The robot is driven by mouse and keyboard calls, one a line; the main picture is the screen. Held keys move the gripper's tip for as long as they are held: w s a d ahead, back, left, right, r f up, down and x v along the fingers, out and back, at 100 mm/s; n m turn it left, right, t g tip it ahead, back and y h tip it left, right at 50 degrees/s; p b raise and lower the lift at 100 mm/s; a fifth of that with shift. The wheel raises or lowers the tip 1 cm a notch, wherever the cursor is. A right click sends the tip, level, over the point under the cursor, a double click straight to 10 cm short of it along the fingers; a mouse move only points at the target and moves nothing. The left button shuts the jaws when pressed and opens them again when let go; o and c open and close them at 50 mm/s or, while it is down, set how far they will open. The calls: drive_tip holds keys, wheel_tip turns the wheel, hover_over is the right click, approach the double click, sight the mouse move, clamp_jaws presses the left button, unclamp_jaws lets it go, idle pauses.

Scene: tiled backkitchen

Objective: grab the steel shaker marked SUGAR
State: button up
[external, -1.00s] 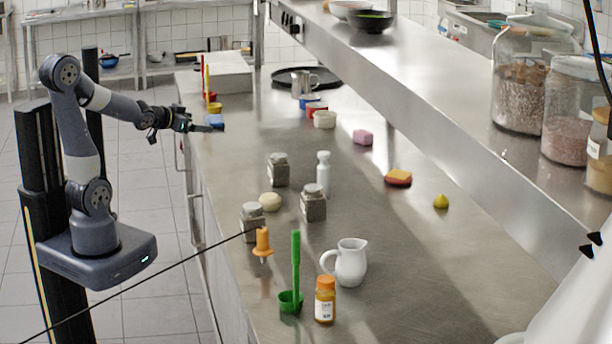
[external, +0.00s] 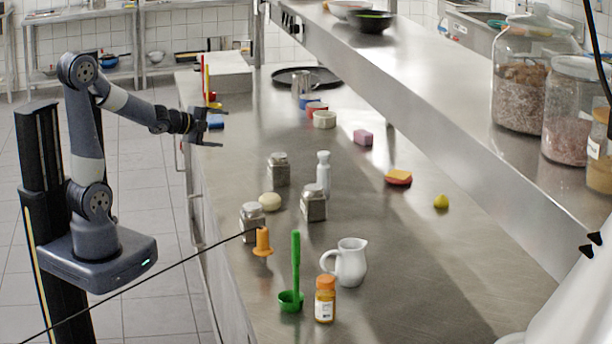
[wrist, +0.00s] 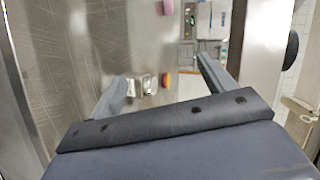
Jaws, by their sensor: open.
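Three square shakers with steel-coloured tops stand on the steel counter: a rear one (external: 278,170), a right one (external: 313,204) and a front left one (external: 252,222). No SUGAR marking is readable, so I cannot tell which shaker bears it. My gripper (external: 222,128) is open and empty, above the counter's left edge, well behind the shakers and apart from them. In the wrist view its fingers (wrist: 162,68) are spread wide. Small pale and metallic objects (wrist: 147,85) show beyond the left finger, too small to identify.
A white bottle (external: 323,175) stands close between the rear and right shakers. A round cream item (external: 270,201) and an orange-handled item (external: 262,242) crowd the front left one. A white jug (external: 350,262) stands nearer the front. A steel shelf (external: 440,110) overhangs the right side.

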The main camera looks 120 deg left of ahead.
drive_tip(key=w+a+f+m+t+h, duration=0.1)
drive_tip(key=w+f+m+t, duration=0.3)
drive_tip(key=m, duration=0.8)
drive_tip(key=m+h+b, duration=0.2)
drive_tip(key=m, duration=1)
approach(270, 160)
drive_tip(key=w+a, duration=0.1)
drive_tip(key=w, duration=0.1)
drive_tip(key=shift+g, duration=0.3)
drive_tip(key=x, duration=0.5)
drive_tip(key=shift+w+a+r, duration=0.1)
drive_tip(key=shift+w+a, duration=0.15)
drive_tip(key=shift+a, duration=0.05)
drive_tip(key=shift+f+p+x, duration=0.15)
drive_tip(key=shift+p+x, duration=0.15)
drive_tip(key=shift+x, duration=1)
drive_tip(key=shift+f+p+x, duration=0.2)
drive_tip(key=shift+p+x, duration=0.05)
drive_tip(key=shift+x, duration=1.05)
drive_tip(key=shift+d, duration=0.1)
drive_tip(key=c, duration=1.1)
drive_tip(key=shift+c, duration=0.2)
